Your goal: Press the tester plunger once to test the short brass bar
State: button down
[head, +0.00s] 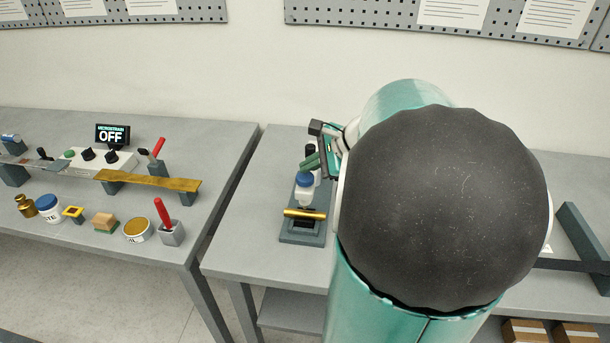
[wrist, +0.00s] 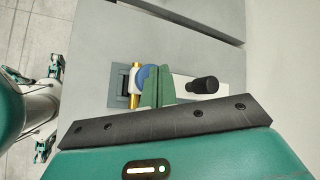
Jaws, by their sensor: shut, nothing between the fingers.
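The tester (head: 288,238) stands on the right bench, with a dark grey base that also shows in the wrist view (wrist: 115,88). The short brass bar (head: 318,214) lies across its front, and it also shows in the wrist view (wrist: 135,92). A round blue cap (head: 304,178) on a white body, apparently the plunger, stands just behind the bar. In the wrist view the blue cap (wrist: 146,72) is partly hidden by my fingers. My gripper (head: 311,163) is shut and empty, its green fingertips (wrist: 157,84) close by the cap. I cannot tell whether they touch it.
A black knob (wrist: 203,85) rises behind my fingers on the tester. The left bench (head: 220,150) holds a display reading OFF (head: 112,134), a long brass strip (head: 150,181), red-handled clamps, jars and blocks. A gap separates the benches. My arm hides much of the right bench.

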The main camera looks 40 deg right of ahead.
jog(key=shift+r, duration=0.3)
jog(key=shift+r, duration=2.5)
